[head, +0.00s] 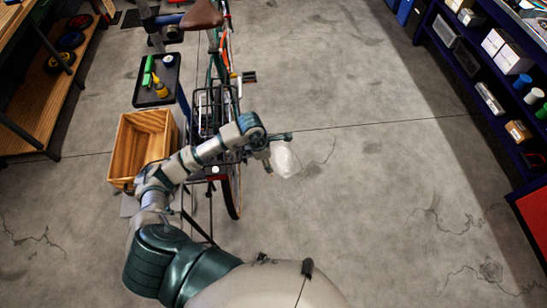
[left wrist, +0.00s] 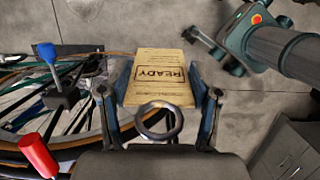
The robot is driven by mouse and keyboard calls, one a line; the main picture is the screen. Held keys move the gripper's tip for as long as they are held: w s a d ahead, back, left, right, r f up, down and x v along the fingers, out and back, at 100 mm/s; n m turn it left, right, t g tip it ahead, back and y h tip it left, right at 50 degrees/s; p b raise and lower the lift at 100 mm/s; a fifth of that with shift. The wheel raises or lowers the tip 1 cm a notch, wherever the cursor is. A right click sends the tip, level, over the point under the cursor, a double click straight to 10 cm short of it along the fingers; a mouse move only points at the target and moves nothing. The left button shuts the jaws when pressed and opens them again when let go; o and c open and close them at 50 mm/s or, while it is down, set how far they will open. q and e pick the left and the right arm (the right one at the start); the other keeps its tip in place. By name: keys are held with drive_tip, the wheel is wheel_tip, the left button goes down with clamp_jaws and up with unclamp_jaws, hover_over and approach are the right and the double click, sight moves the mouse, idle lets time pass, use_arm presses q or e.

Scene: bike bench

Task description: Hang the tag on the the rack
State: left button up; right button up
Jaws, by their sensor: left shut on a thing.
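A tan tag (left wrist: 158,72) printed READY, with a dark ring (left wrist: 160,122) at its near end, sits between the two fingers of my left gripper (left wrist: 162,76) in the left wrist view. The gripper is shut on the tag. In the head view my left gripper (head: 283,138) is just right of the bicycle's rear wheel, with open floor below it. The tag is not clear in that view. The black rear rack (head: 205,108) of the bicycle is left of the gripper, partly behind my arm. The tag appears apart from the rack.
A wooden crate (head: 142,145) and a black tool tray (head: 157,82) stand left of the bicycle. A blue-tipped lever (left wrist: 50,65) and a red handle (left wrist: 38,156) show at left in the wrist view. Shelves (head: 480,70) line the right; the floor between is clear.

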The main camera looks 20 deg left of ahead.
use_arm(q)
drive_tip(key=shift+s+a+f+b, duration=0.2)
drive_tip(key=shift+s+a, duration=0.15)
drive_tip(key=shift+a, duration=0.25)
drive_tip(key=shift+s+a+f+b, duration=0.15)
drive_tip(key=shift+s+a, duration=0.2)
drive_tip(key=shift+a, duration=0.3)
drive_tip(key=shift+s+a+f+b, duration=0.2)
drive_tip(key=shift+s+a, duration=0.15)
drive_tip(key=shift+a, duration=0.25)
drive_tip(key=o, duration=1.1)
drive_tip(key=shift+c, duration=0.2)
drive_tip(key=shift+r, duration=0.15)
